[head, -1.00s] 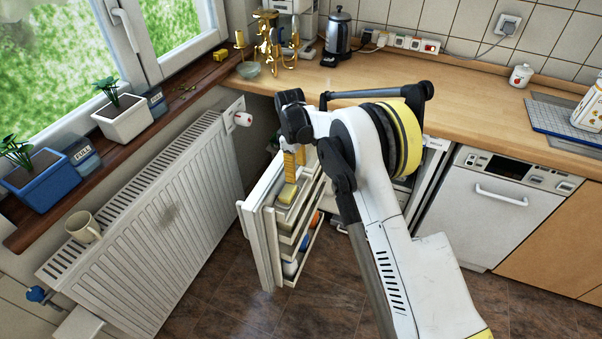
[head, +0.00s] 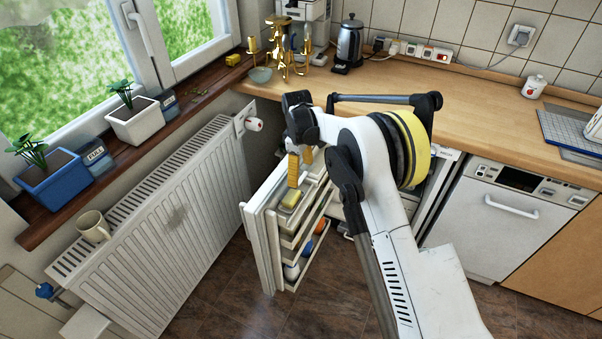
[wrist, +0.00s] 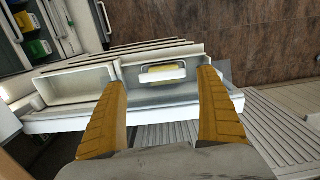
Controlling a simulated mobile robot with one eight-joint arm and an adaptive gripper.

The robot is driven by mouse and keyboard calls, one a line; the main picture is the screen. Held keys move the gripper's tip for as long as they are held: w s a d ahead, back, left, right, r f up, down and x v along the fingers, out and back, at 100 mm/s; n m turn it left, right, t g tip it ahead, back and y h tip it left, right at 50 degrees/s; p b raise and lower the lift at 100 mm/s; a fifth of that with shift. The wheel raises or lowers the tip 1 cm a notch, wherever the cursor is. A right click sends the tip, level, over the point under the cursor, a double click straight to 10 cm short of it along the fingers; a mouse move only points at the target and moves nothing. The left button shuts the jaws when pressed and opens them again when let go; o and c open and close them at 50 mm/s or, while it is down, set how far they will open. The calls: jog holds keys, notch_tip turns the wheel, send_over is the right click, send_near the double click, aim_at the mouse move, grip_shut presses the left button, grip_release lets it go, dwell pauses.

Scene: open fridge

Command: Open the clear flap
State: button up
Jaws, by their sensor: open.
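The open fridge door (head: 262,240) stands beside the radiator, with its shelves facing right. Its top shelf has a compartment holding a yellow block (head: 291,199). In the wrist view, this yellow block (wrist: 165,68) shows behind a pale strip (wrist: 162,77), which looks like the front edge of the clear flap. The flap's clear part is hard to make out, and I cannot tell its angle. My gripper (head: 299,172) points down over this compartment. In the wrist view its yellow fingers (wrist: 162,80) are spread wide with nothing between them; contact with the flap cannot be told.
An empty white bin (wrist: 75,88) sits beside the compartment. The radiator (head: 160,210) is close to the door's left. Worktop (head: 470,95) and dishwasher (head: 500,215) are to the right. Lower door shelves hold several items. The floor (head: 230,290) in front is clear.

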notch_tip(320, 180, up, 12)
jog(key=shift+a+f, duration=0.2)
jog(key=shift+a, duration=0.05)
jog(key=shift+w, duration=0.1)
